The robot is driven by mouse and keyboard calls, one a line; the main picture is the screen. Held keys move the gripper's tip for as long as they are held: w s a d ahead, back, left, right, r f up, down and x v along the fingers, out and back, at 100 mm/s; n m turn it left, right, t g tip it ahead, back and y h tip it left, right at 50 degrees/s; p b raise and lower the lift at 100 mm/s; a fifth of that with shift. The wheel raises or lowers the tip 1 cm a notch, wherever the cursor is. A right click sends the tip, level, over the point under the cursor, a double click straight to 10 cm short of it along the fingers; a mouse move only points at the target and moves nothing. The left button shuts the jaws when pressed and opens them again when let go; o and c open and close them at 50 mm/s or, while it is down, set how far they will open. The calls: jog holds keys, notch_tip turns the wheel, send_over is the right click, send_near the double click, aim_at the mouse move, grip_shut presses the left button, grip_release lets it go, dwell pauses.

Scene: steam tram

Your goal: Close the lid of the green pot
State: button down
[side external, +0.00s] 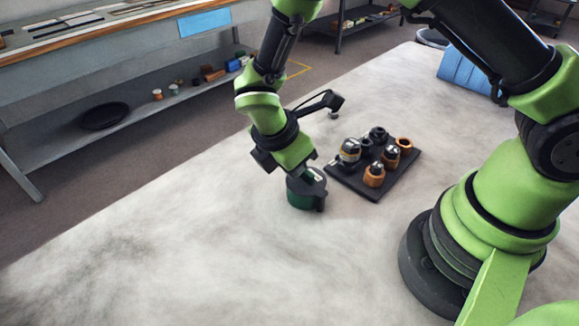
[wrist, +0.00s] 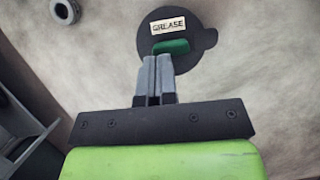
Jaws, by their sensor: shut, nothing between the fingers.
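The green pot (side external: 303,198) stands upright on the table below my gripper. Its dark round lid (wrist: 190,62) lies over the top in the wrist view, with a white "GREASE" label, a rounded tab at the right and a green raised patch (wrist: 171,47) near the fingertips. I cannot tell whether the lid is fully down. My gripper (wrist: 158,60) is shut and empty, its fingertips over the near part of the lid, just short of the green patch. In the side view it hides part of the pot's top; contact is unclear.
A black tray (side external: 343,183) with several metal and orange parts stands close to the pot's right. A small grey ring (wrist: 65,11) lies farther off. A blue item (side external: 458,70) is at the table's far right. The table's left front is clear.

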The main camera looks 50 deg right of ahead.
jog(key=shift+s, duration=0.1)
jog(key=shift+a, duration=0.35)
jog(key=a, duration=0.3)
jog(key=shift+w, duration=0.25)
jog(key=s+a+v, duration=0.1)
jog(key=v, duration=1)
jog(key=shift+n, duration=0.3)
jog(key=x, duration=1)
jog(key=shift+w+f, duration=0.2)
jog(key=shift+w, duration=0.05)
jog(key=d, duration=0.3)
jog(key=shift+s+f, duration=0.1)
jog(key=shift+f, duration=0.15)
jog(key=shift+d, duration=0.55)
